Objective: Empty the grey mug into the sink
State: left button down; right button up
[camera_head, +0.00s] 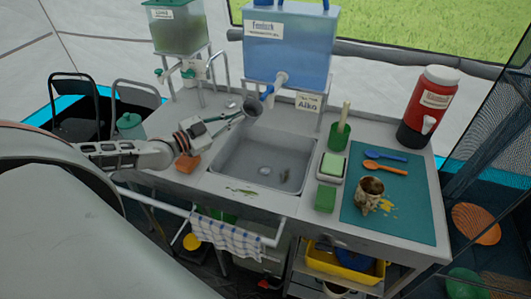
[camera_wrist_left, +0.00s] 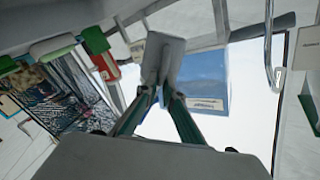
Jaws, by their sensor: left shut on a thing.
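My left gripper (camera_head: 236,119) reaches in from the left and is shut on the small grey mug (camera_head: 253,107). The mug is held up near the back left of the sink, close to the blue tank's tap. It looks tilted, with a dark opening showing; I cannot tell what is inside. The sink (camera_head: 235,172) is a grey basin with a drain and a small dark bit on its floor. My right gripper is not in view.
The blue tank (camera_head: 290,50) with its tap (camera_head: 270,88) stands behind the sink. An orange sponge (camera_head: 188,162) lies beneath my left arm. Right of the sink are a green brush (camera_head: 340,135), a patterned mug (camera_head: 368,197) on a teal mat (camera_head: 415,220), spoons and a red dispenser (camera_head: 428,100).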

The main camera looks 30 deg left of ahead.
aim_at(252, 121)
pick_arm(q)
jog(key=shift+s+d+r+m, duration=0.1)
jog(key=shift+d+r+m, duration=0.2)
jog(key=shift+d, duration=0.1)
jog(key=shift+s+d+f+m+b, duration=0.1)
jog(key=shift+d+f+m+b, duration=0.15)
jog(key=shift+f+m+b, duration=0.4)
jog(key=shift+d+f+m, duration=0.1)
jog(key=shift+m, duration=0.25)
jog(key=shift+f+m+b, duration=0.45)
jog(key=shift+m+b, duration=0.15)
jog(key=shift+b, duration=0.25)
jog(key=shift+d+f, duration=0.1)
jog(key=shift+s+d+f+m+b, duration=0.15)
jog(key=shift+f+m+b, duration=0.2)
jog(key=shift+m+b, duration=0.65)
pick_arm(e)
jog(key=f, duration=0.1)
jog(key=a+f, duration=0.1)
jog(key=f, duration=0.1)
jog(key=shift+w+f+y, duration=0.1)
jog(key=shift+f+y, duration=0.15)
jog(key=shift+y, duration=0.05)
pick_arm(q)
jog(key=shift+f+m, duration=0.15)
jog(key=shift+m, duration=0.15)
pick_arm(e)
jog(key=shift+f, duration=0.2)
